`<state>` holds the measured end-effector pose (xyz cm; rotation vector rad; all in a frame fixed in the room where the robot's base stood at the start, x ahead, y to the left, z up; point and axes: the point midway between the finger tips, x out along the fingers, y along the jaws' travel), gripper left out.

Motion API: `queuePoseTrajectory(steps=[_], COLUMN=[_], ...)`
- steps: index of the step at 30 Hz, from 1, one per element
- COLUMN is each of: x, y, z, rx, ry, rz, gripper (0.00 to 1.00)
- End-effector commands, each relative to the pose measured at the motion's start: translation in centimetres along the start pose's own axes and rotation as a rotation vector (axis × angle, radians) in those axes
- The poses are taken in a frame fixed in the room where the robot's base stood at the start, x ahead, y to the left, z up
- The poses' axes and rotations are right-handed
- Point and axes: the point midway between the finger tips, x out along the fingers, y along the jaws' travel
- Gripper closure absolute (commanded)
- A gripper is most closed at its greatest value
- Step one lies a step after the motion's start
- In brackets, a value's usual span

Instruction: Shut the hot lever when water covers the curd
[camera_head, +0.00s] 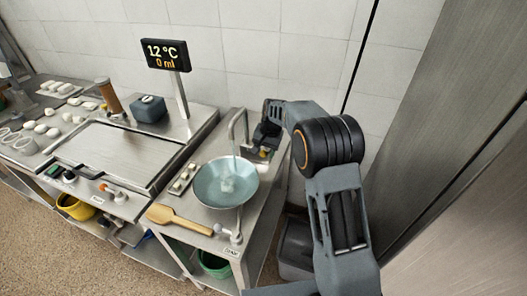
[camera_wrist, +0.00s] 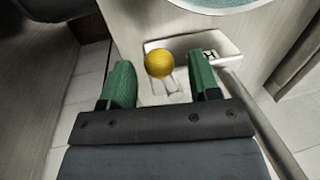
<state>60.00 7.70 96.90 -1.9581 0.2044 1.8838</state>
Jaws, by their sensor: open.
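A wide bowl (camera_head: 209,194) of pale blue water stands on the steel side table under a thin tap (camera_head: 232,125). A faint stream falls from the tap into it. A whitish patch shows mid-bowl; I cannot tell whether it is curd, covered or not, or splashing. In the wrist view, the hot lever's yellow ball knob (camera_wrist: 159,63) stands over a pale plate marked H (camera_wrist: 209,54). My gripper (camera_wrist: 161,64) is open, with green fingers apart on either side of the knob in the picture. In the head view my gripper (camera_head: 266,136) is behind the bowl, partly hidden.
A display (camera_head: 166,54) reads 12 °C and 0 ml. A wooden paddle (camera_head: 180,219) and a small tray (camera_head: 183,178) lie beside the bowl. A steel work table (camera_head: 110,155) with several white pieces stands left. The tiled wall is close behind the tap.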

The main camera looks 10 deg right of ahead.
Motion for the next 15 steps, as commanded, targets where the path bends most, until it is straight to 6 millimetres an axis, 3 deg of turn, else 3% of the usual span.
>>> queuePoseTrajectory(steps=[15], x=[-9.8], y=[-0.1], z=[-0.1], rx=[-0.001], ry=[0.005], rz=[-0.002], gripper=[0.44])
